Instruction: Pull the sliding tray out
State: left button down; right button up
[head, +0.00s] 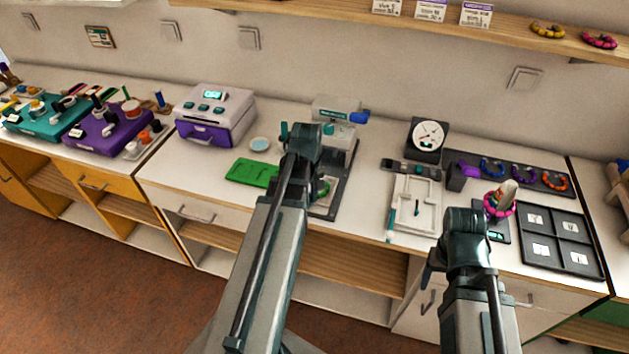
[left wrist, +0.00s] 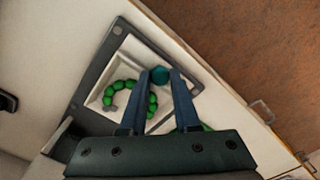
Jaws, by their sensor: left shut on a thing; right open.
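The sliding tray is a white square tray (left wrist: 128,66) set on a dark grey base plate, and it holds a ring of green beads (left wrist: 112,92). A teal knob (left wrist: 160,75) sits at one corner side of the tray. My left gripper (left wrist: 163,82) is shut on this knob, its two blue-grey fingers on either side. In the head view the tray (head: 323,207) is partly hidden behind my left arm, and the left fingertips cannot be made out. My right gripper (head: 466,222) is open and empty near the front edge of the counter.
A white press machine (head: 338,110) stands behind the tray. A green flat board (head: 252,172) lies to its left and a white frame (head: 404,218) to its right. A black compartment tray (head: 560,243) and a small stand with a pink bead ring (head: 498,206) are near my right arm.

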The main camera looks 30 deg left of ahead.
pick_arm(q)
jog(key=shift+s+d, duration=0.15)
jog(key=shift+s, duration=0.5)
jog(key=shift+w, duration=0.1)
jog(key=c, duration=0.6)
grip_release()
jog(key=shift+c, duration=0.2)
jog(key=shift+r, duration=0.1)
jog(key=shift+r+p, duration=0.5)
jog(key=shift+p, duration=0.1)
notch_tip(320, 180, up, 12)
jog(key=p, duration=1.2)
jog(key=shift+r+p, duration=0.25)
jog(key=shift+p, duration=0.05)
